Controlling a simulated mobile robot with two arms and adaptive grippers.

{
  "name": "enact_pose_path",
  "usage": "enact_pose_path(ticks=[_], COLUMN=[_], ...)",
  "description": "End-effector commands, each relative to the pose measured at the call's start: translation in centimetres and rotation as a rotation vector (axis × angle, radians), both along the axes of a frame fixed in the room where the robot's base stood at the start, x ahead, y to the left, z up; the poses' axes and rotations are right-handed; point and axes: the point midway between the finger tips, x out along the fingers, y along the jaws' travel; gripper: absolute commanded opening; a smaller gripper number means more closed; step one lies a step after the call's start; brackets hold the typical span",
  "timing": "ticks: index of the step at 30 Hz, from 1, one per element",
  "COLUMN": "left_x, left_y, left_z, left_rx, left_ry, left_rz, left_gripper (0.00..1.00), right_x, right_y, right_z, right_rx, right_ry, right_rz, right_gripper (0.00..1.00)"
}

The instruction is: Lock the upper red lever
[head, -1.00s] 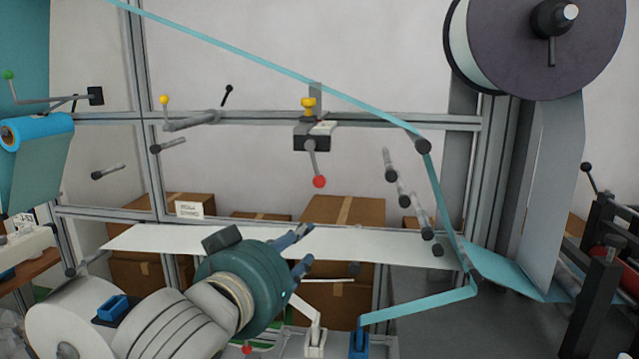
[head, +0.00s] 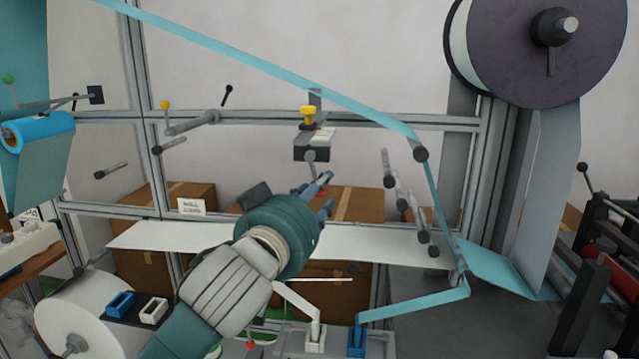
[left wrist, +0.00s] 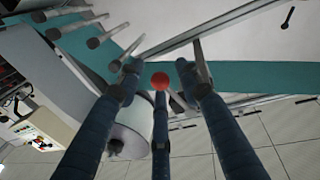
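The upper red lever hangs below a grey and black block (head: 313,148) on the frame's crossbar. In the left wrist view the red knob (left wrist: 160,81) shows between the fingertips, just above the tip of the middle finger. My left gripper (head: 322,193) is open, its blue fingers spread around the knob area; it also shows in the left wrist view (left wrist: 159,80). I cannot tell whether any finger touches the knob. My right gripper is not in view.
A lower red knob (head: 251,346) is near the bottom. A teal strip (head: 270,70) runs above the block. A white sheet (head: 400,246) passes behind the left gripper. Grey rollers (head: 389,180) stick out to the right. Cardboard boxes (head: 350,203) stand behind.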

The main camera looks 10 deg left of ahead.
Motion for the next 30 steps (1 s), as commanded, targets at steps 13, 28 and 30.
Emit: enact_pose_path(ticks=[13, 28, 30], left_x=[1.4, 1.3, 1.3], left_y=[-0.3, 0.1, 0.6], left_z=[0.0, 0.3, 0.4], left_rx=[0.0, 0.055, 0.124], left_ry=[-0.001, 0.002, 0.003], left_rz=[0.0, 0.001, 0.0], left_gripper=[0.36, 0.0, 0.0], right_x=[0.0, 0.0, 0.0], right_y=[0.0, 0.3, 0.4], right_z=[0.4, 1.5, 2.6], right_rx=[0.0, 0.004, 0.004], right_ry=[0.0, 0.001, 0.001], right_rz=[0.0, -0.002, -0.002], right_gripper=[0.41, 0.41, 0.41])
